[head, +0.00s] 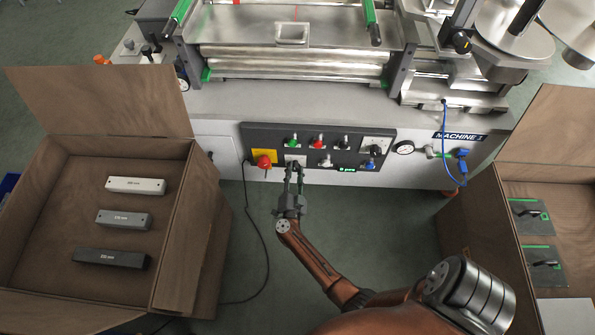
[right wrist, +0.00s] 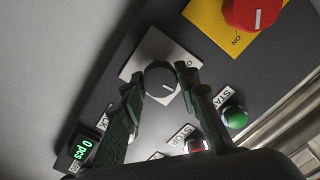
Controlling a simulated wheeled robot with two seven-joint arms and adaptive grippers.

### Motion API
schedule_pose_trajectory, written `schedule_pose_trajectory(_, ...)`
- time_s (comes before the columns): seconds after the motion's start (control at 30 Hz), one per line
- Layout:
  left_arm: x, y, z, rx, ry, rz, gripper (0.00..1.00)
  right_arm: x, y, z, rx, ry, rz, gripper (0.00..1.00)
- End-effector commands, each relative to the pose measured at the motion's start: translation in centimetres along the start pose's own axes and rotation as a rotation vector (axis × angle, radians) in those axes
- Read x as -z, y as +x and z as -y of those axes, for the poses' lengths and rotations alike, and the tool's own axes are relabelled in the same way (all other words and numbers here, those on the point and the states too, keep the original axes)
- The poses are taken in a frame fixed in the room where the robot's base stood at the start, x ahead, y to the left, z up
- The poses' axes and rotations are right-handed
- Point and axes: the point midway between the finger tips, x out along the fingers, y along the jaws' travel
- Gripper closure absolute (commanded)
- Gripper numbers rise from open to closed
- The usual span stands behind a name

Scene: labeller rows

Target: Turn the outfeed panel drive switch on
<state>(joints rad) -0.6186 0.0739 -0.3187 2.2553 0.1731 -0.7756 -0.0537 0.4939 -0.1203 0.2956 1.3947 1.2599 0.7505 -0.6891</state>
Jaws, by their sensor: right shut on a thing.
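The dark control panel (head: 330,138) is on the front of the machine. A dark round knob (right wrist: 158,75) sits on a silver plate (right wrist: 135,66) with an "O" mark near one corner. My right gripper (head: 294,166) reaches up to this plate. In the right wrist view its fingers (right wrist: 161,82) lie on both sides of the knob, shut on it. A short white pointer line shows on the knob. A red rotary switch (head: 264,161) on a yellow plate marked "ON" sits beside it; it also shows in the right wrist view (right wrist: 254,12). My left gripper is out of view.
Green (right wrist: 234,117) and red (right wrist: 195,146) push buttons and a lit counter (right wrist: 87,150) are close to my fingers. An open box (head: 180,235) with labelled bars stands left, another box (head: 480,225) right. A black cable hangs below the panel.

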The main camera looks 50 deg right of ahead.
Motion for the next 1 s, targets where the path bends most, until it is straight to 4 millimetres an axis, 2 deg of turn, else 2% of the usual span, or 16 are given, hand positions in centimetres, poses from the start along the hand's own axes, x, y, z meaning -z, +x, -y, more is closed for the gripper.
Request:
schedule_pose_trajectory(0.2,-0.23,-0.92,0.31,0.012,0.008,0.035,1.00,-0.24,-0.25,0.07,-0.002,0.208,0.005,0.95)
schedule_pose_trajectory(0.6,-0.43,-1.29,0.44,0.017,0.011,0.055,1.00,-0.35,-0.28,-0.09,-0.004,0.577,0.005,0.95)
schedule_pose_trajectory(1.0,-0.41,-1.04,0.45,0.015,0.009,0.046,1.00,-0.40,-0.29,-0.16,-0.006,0.832,0.005,0.95)
